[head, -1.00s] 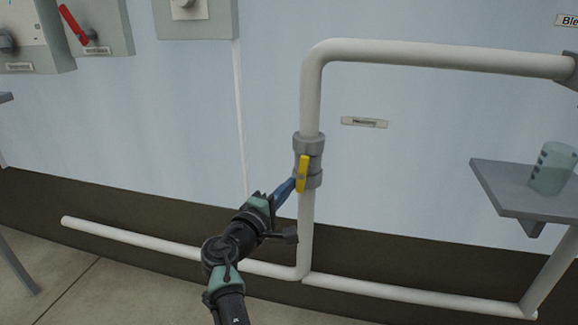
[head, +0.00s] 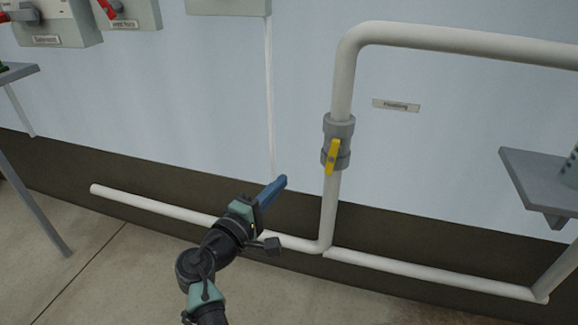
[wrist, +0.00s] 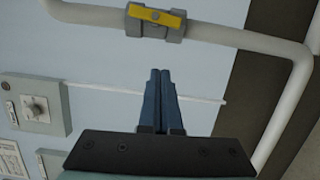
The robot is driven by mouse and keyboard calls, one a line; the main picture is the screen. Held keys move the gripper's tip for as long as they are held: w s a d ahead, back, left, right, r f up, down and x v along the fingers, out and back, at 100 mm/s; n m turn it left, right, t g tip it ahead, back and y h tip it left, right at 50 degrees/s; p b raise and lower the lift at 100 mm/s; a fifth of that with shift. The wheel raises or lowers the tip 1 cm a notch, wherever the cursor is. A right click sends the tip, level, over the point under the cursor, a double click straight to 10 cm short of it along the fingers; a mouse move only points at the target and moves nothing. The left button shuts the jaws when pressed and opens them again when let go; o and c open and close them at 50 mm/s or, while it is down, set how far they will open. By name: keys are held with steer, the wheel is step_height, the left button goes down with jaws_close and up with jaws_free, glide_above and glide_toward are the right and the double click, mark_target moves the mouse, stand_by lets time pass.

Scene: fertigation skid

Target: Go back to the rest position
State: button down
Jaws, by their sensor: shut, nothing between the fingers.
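My gripper (head: 280,182) is shut and empty, its blue fingers pointing up and to the right in the head view. It is left of and a little below the grey valve (head: 338,142) with its yellow handle (head: 333,157), clear of both. The handle lies along the upright pipe. In the wrist view, my gripper (wrist: 160,72) shows its two fingers together, with the yellow handle (wrist: 158,17) beyond the tips and a gap between.
White pipes (head: 341,90) run up the wall and low along it. A grey shelf (head: 540,180) juts out at the right. Grey boxes (head: 55,22) with red handles hang at upper left. A grey table leg (head: 40,210) stands at left. Floor at lower left is clear.

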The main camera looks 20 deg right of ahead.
steer(key=shift+s+a, duration=0.4)
